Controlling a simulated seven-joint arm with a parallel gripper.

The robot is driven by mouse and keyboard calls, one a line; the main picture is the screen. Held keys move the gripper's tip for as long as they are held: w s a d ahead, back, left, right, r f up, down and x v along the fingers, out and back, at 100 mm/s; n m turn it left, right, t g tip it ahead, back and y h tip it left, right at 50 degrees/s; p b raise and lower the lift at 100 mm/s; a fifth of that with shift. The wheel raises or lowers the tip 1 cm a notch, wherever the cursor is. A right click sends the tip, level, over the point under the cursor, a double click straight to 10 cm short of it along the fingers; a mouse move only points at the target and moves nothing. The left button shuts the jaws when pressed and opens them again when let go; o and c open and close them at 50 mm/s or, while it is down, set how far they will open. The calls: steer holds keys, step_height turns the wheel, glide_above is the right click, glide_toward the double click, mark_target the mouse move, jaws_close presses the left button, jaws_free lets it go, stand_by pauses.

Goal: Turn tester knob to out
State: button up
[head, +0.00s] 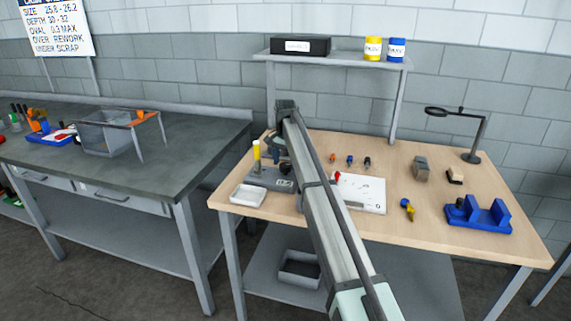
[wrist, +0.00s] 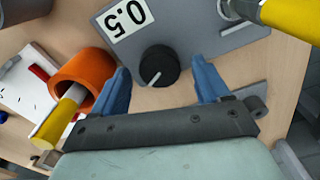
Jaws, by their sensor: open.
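The tester (wrist: 205,38) is a grey block with a white label (wrist: 125,18) reading 0.5, upside down in the wrist view. Its round black knob (wrist: 159,66) carries a white pointer line, aimed to the lower left in that picture. My gripper (wrist: 160,68) is open, with one blue finger on each side of the knob and a visible gap on both sides. In the head view, a grey device with a yellow-topped post (head: 257,150) stands at the bench's left end, partly hidden by my arm.
An orange ring-shaped part (wrist: 84,78) and a yellow handle (wrist: 58,118) lie close to my left finger in the wrist view. A yellow cylinder (wrist: 292,18) stands at upper right. A white tray (head: 248,195) sits at the bench's front left. Small tools lie further right.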

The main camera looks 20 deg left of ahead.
steer(key=shift+f, duration=0.55)
steer(key=shift+c, duration=0.2)
steer(key=c, duration=1)
steer(key=shift+n, duration=0.3)
steer(key=n, duration=0.5)
steer(key=shift+n, duration=0.3)
steer(key=n, duration=0.5)
steer(key=shift+n, duration=0.4)
